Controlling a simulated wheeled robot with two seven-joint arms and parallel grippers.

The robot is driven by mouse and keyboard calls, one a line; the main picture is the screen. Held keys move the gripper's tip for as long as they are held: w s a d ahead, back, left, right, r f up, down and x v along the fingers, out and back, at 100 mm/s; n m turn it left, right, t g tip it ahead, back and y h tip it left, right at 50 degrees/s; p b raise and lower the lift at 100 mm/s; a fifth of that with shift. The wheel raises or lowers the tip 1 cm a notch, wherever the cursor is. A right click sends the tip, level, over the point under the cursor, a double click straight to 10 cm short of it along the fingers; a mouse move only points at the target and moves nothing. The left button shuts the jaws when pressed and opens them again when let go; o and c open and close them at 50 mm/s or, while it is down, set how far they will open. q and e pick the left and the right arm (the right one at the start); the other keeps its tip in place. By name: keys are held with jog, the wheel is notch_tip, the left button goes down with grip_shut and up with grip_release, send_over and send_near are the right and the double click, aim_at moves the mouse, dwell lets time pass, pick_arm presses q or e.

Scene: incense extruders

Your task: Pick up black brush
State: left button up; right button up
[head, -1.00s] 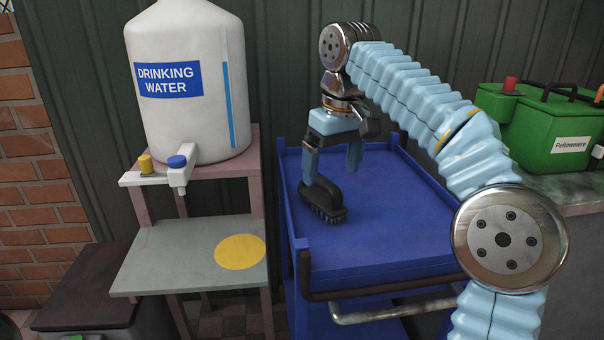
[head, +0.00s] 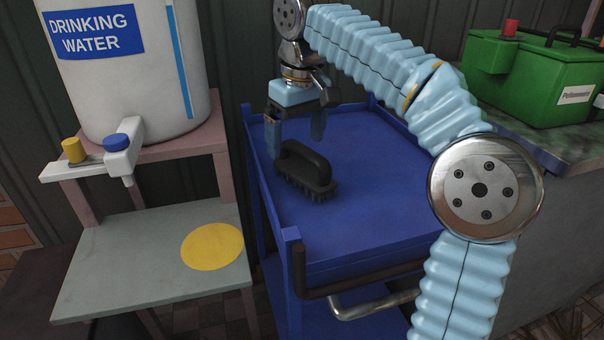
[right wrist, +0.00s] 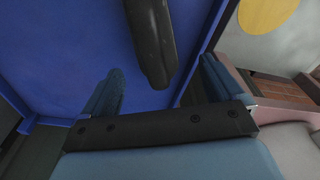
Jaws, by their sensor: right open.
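The black brush (head: 306,172) lies bristles down on the top of the blue cart (head: 370,215), near its left side. Its arched handle faces up. My right gripper (head: 295,142) is open and empty, just behind and above the brush in the head view. In the right wrist view, the brush (right wrist: 150,40) shows ahead of the open fingers (right wrist: 160,85), lined up between them but apart from them. My left gripper is not in view.
A white drinking water tank (head: 135,75) stands on a pink stand at left, above a grey shelf (head: 150,262) with a yellow disc (head: 212,246). A green box (head: 530,78) sits on the counter at right. The cart's right part is clear.

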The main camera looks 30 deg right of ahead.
aim_at(303, 147)
jog(key=f, duration=0.1)
jog(key=f+b, duration=0.1)
jog(key=f, duration=0.2)
jog(key=shift+s+d+f+b, duration=0.15)
jog(key=shift+s+d+b, duration=0.15)
jog(key=shift+d+b, duration=0.1)
jog(key=shift+w+a+f, duration=0.1)
jog(key=shift+f, duration=0.3)
jog(key=shift+r, duration=0.1)
jog(key=c, duration=1.3)
